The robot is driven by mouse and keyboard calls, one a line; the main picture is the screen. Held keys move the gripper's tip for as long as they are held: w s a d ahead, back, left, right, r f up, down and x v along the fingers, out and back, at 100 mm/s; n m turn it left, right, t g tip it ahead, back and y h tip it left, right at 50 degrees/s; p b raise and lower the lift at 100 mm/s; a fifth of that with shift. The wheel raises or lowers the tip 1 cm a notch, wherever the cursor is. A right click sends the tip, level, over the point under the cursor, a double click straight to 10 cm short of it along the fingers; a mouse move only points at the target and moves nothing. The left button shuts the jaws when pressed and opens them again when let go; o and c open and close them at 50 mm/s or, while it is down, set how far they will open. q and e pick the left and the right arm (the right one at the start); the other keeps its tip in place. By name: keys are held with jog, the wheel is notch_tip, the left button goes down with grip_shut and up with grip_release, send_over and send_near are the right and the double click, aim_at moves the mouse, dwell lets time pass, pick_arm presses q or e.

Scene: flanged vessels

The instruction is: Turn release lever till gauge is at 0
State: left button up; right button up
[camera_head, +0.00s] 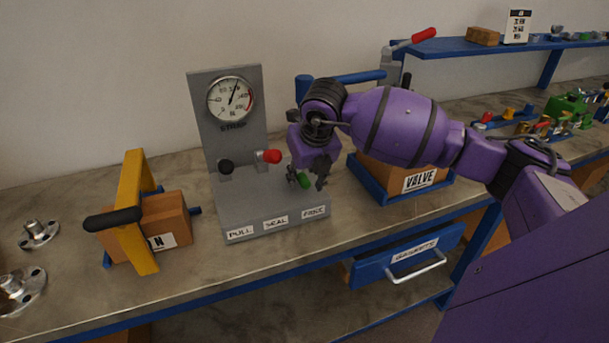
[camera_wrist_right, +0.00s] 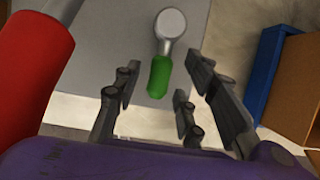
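A grey panel carries a round white gauge (camera_head: 231,98); its needle points up and slightly right, and the numbers are too small to read surely. My right gripper (camera_head: 308,182) is at the green lever. In the right wrist view the green handle (camera_wrist_right: 159,78) lies between the open fingers (camera_wrist_right: 165,90), with visible gaps on both sides. My left gripper is not in view.
Base labels include PULL (camera_head: 240,232) and SEAL (camera_head: 275,222). A yellow frame with a black handle (camera_head: 135,210) stands left. A blue drawer (camera_head: 405,258) sticks out below. In the wrist view, a large red part (camera_wrist_right: 30,60) fills the left.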

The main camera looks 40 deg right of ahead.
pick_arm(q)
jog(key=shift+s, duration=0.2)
pick_arm(e)
grip_shut()
